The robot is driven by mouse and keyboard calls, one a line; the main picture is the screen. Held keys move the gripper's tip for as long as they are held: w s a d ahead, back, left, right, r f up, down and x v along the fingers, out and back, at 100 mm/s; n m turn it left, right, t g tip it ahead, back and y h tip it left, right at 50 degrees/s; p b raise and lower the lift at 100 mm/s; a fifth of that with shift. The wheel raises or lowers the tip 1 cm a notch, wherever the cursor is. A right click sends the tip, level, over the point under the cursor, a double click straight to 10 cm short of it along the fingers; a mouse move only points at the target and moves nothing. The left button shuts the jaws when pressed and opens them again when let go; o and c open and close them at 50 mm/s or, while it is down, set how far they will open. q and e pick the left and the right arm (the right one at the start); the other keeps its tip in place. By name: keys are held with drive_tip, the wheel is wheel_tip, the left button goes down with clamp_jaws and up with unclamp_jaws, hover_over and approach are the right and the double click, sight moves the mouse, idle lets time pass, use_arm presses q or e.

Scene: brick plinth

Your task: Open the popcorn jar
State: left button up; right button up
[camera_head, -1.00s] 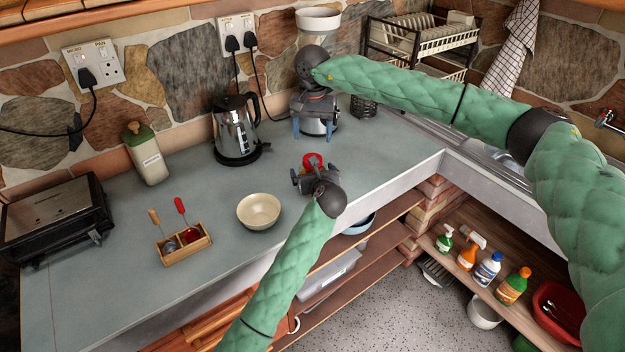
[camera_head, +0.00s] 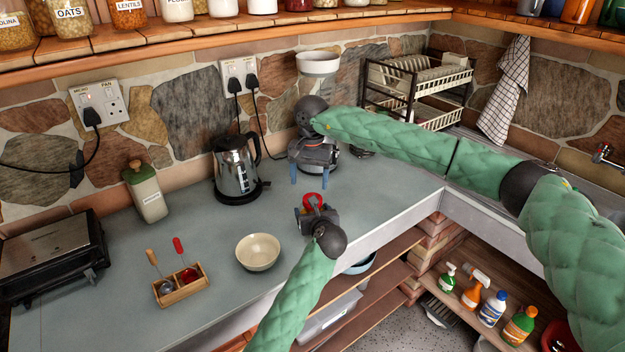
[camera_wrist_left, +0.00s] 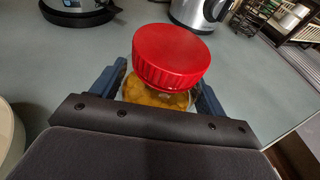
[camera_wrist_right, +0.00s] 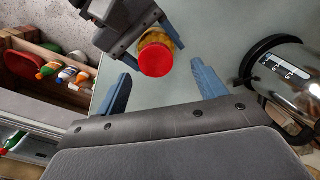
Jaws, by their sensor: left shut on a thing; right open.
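The popcorn jar has a red ribbed lid (camera_wrist_left: 172,57) and yellow kernels (camera_wrist_left: 155,97) below it. My left gripper (camera_wrist_left: 160,92) is shut around the jar's body, with a blue finger on each side. The lid is on the jar, clear of the fingers. In the head view the red lid (camera_head: 313,199) shows just beyond my left gripper, near the counter's front edge. My right gripper (camera_head: 312,171) is open and empty, farther back over the counter. In the right wrist view the lid (camera_wrist_right: 157,61) lies beyond and between its open fingers (camera_wrist_right: 163,84).
A silver kettle (camera_head: 236,170) stands to the left of my right gripper. Another silver appliance (camera_head: 331,158) is partly hidden behind that gripper. A cream bowl (camera_head: 258,252) and a wooden utensil box (camera_head: 181,287) are to the left. The counter between the kettle and bowl is clear.

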drive_tip(key=m, duration=0.4)
drive_tip(key=shift+r+m, duration=0.2)
drive_tip(key=shift+m, duration=0.1)
drive_tip(key=m, duration=0.5)
drive_tip(key=shift+w+r, duration=0.15)
drive_tip(key=shift+r, duration=0.05)
drive_tip(key=m, duration=0.6)
drive_tip(key=shift+w+d+r, duration=0.1)
drive_tip(key=shift+d+r, duration=0.05)
drive_tip(key=shift+r, duration=0.05)
drive_tip(key=m, duration=0.4)
drive_tip(key=shift+r, duration=0.15)
drive_tip(key=m, duration=0.4)
drive_tip(key=shift+d, duration=0.15)
drive_tip(key=m, duration=0.5)
drive_tip(key=shift+d+m, duration=0.1)
drive_tip(key=shift+m, duration=0.2)
drive_tip(key=m, duration=1)
drive_tip(key=shift+d, duration=0.1)
drive_tip(key=shift+m, duration=0.3)
